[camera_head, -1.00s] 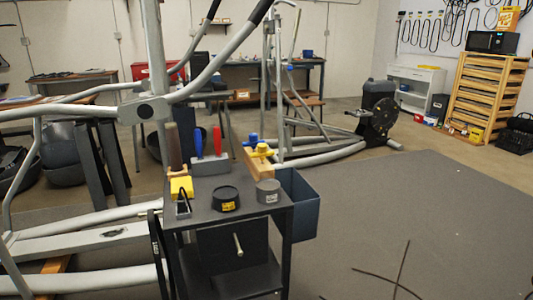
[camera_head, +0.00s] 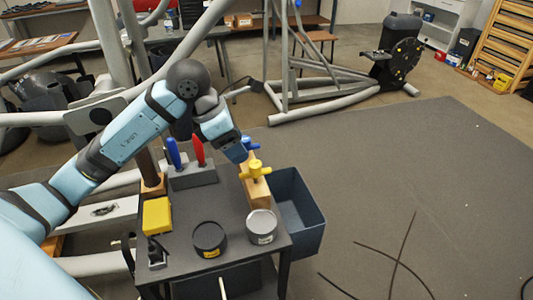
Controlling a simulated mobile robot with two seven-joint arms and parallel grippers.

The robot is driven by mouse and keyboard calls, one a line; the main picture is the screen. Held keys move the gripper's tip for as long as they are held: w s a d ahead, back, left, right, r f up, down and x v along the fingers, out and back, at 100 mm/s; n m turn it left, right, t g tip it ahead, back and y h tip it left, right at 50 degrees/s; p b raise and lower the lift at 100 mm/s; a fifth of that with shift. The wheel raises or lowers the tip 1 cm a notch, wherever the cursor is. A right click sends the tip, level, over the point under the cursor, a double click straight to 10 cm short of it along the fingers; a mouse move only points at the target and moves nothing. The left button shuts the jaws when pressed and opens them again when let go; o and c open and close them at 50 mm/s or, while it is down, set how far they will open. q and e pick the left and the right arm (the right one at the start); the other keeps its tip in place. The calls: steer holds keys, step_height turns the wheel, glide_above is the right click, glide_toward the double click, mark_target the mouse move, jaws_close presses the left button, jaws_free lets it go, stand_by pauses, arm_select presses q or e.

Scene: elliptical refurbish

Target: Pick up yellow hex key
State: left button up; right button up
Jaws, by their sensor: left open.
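The yellow hex key (camera_head: 256,170) has a T-shaped handle and stands in a wooden block (camera_head: 258,194) on the right side of the black cart top. Its shaft is hidden in the block. A blue-handled key (camera_head: 250,143) stands just behind it. My left arm reaches in from the left over the cart. My left gripper (camera_head: 240,152) is open and points down, just left of and behind the yellow handle, with a small visible gap. My right gripper is not in view.
The cart top (camera_head: 185,245) also holds a grey holder with red (camera_head: 198,150) and blue (camera_head: 174,153) handles, a yellow box (camera_head: 157,216), a black round tin (camera_head: 209,239) and a grey one (camera_head: 262,227). A blue-grey bin (camera_head: 300,215) hangs at right. Grey bike frames surround the cart.

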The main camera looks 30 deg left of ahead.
mark_target(258, 171)
arm_select(q)
steer(key=shift+y, duration=0.5)
steer(key=w+f, duration=0.1)
steer(key=f, duration=0.1)
steer(key=w+f, duration=0.1)
steer(key=f, duration=0.1)
steer(key=w+f+b, duration=0.1)
steer(key=f, duration=0.1)
steer(key=shift+d, duration=0.15)
steer(key=shift+w+d+b+x, duration=0.1)
steer(key=shift+b+x, duration=0.1)
steer(key=shift+x, duration=1.35)
steer(key=shift+w+d+b+x, duration=0.1)
steer(key=shift+b+x, duration=0.05)
steer(key=shift+x, duration=1.4)
steer(key=shift+r, duration=0.15)
jaws_close()
steer(key=shift+r, duration=0.15)
